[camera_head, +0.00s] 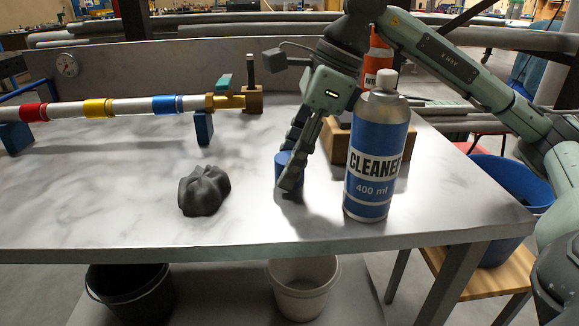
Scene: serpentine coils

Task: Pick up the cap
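A blue cap-like cylinder (281,171) stands upright on the marble-look table. It is partly hidden by my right gripper (291,170), which points down at it from above. One finger passes in front of the blue cap and the other seems to be behind its top. I cannot tell whether the fingers touch it. The cleaner can (374,150), blue and white with a bare pale nozzle top, stands upright just right of the gripper. My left gripper is not in view.
A crumpled dark grey cloth (204,190) lies left of the cap. A wooden block holder (345,147) and a red-orange bottle (378,58) are behind the can. A banded pipe (130,106) on supports runs along the back left. The table's front left is clear.

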